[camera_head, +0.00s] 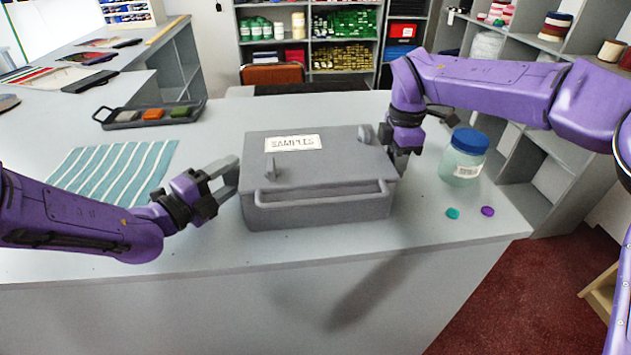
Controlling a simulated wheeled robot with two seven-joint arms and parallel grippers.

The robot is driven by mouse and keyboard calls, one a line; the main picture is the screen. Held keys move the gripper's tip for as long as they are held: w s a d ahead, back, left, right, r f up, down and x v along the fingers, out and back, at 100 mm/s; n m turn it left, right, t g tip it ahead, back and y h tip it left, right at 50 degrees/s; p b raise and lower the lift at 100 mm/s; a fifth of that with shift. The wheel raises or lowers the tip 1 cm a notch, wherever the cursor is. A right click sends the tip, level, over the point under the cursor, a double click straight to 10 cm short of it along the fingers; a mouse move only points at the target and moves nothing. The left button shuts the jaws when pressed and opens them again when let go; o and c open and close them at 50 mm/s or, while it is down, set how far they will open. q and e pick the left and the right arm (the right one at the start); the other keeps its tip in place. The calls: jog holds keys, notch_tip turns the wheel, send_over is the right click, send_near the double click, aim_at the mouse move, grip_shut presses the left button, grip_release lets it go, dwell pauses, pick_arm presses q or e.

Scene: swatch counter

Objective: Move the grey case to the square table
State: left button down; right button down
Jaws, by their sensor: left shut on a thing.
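The grey case (315,210), a lidded box with a white "SAMPLES" label and a front bar handle, is in the middle of the head view, over the counter near its front edge. I cannot tell whether it touches the counter. My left gripper (228,178) is at the case's left end, shut on it. My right gripper (402,160) is at the case's right end, reaching down from above; its fingers are partly hidden, so its grip is unclear. I cannot make out a square table for certain.
On the counter (480,230) are a blue-lidded jar (463,160), a teal disc (453,213) and a purple disc (487,211) at right. A striped cloth (115,168) and a dark tray (122,122) lie at left. Shelves (540,150) stand at right; red carpet (510,300) is open at lower right.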

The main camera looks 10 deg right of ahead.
jog(key=shift+r, duration=0.15)
dwell(0.5)
